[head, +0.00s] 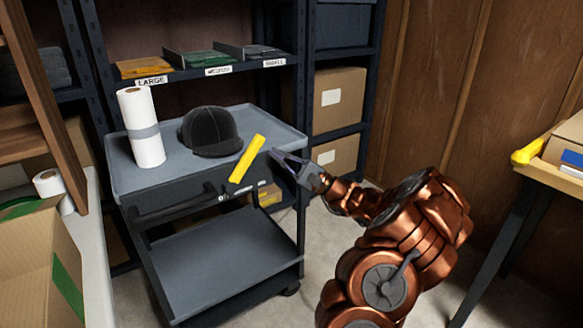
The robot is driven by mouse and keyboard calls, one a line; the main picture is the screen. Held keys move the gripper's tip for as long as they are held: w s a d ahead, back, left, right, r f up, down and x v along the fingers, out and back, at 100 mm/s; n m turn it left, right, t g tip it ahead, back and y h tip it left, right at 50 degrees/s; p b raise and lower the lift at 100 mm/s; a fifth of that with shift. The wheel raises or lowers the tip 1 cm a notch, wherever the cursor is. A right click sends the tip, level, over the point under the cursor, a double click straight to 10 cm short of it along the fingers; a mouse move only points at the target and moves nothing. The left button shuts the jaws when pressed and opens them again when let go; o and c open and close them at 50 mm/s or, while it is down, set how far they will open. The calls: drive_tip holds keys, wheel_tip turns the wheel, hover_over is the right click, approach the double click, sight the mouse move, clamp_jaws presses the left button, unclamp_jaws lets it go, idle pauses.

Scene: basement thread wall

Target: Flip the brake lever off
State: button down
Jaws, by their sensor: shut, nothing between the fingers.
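The yellow brake lever (246,160) is at the front edge of the grey cart (290,133), right of the cart's middle. It slants, with its upper end toward the right. My gripper (276,155) is shut and empty, just to the right of the lever near the cart's right front corner. A small gap shows between the fingertips and the lever in the head view; the distance in depth I cannot tell. Small pale marks show on the cart's front panel below the lever, too small to read.
A white paper roll (141,128) and a dark cap (209,131) stand on the cart top. Shelves with labelled trays (205,62) are behind. A cardboard box (35,262) is at left, and a table (543,168) with a yellow object is at right. Floor shows around my arm.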

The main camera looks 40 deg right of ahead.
sight(257, 141)
drive_tip(key=shift+a+r+b, duration=0.3)
drive_tip(key=shift+a+r, duration=0.6)
drive_tip(key=shift+a, duration=0.2)
drive_tip(key=shift+r, duration=0.1)
drive_tip(key=a+r+n+g, duration=0.1)
drive_tip(key=a+r+n, duration=0.1)
drive_tip(key=a+r+n+g+p, duration=0.1)
drive_tip(key=r+n+g, duration=0.1)
drive_tip(key=shift+w+a+n+g, duration=0.2)
drive_tip(key=shift+a+n+g, duration=0.1)
drive_tip(key=shift+a+n, duration=0.1)
drive_tip(key=shift+w+a+r+n+g+h+p, duration=0.15)
drive_tip(key=shift+a+r+n+g+h, duration=0.15)
drive_tip(key=shift+a+n+g, duration=0.3)
drive_tip(key=shift+a+r+n+g+h+p, duration=0.2)
drive_tip(key=shift+a+n, duration=0.25)
drive_tip(key=shift+a, duration=0.4)
drive_tip(key=shift+w+a+r+n+g+h+p, duration=0.1)
drive_tip(key=shift+a+r+n+g+h, duration=0.2)
drive_tip(key=shift+a+n+g, duration=0.35)
drive_tip(key=shift+a, duration=0.25)
